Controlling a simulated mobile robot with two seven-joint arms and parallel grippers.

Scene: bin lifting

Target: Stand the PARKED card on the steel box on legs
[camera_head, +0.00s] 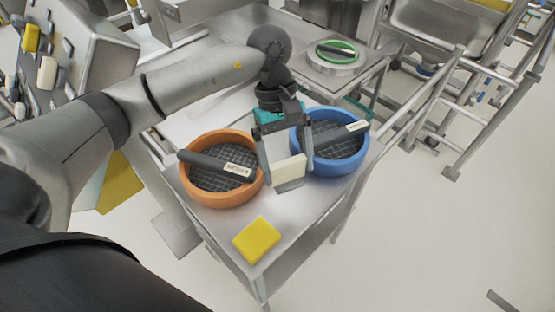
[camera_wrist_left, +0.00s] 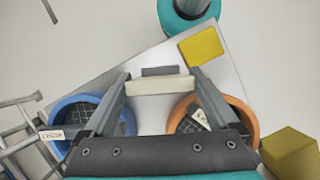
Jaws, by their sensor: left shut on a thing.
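My left gripper (camera_head: 284,156) is shut on a cream card (camera_head: 290,169) with a grey foot, over the steel table between the two round sieves. The cream card also shows between the fingers in the left wrist view (camera_wrist_left: 158,86). No lettering on it is readable, so I cannot confirm that it is the PARKED card, nor whether its foot touches the table. A steel box (camera_head: 88,52) with several knobs and coloured blocks stands at the upper left; its legs are hidden, and I cannot be sure it is the named box. My right gripper is out of view.
An orange sieve (camera_head: 187,182) and a blue sieve (camera_head: 361,160) flank the card, each with a labelled dark bar across it. A yellow block (camera_head: 257,239) lies near the table's front corner. A green-ringed pan (camera_head: 333,66) sits behind. Metal railings stand at the right.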

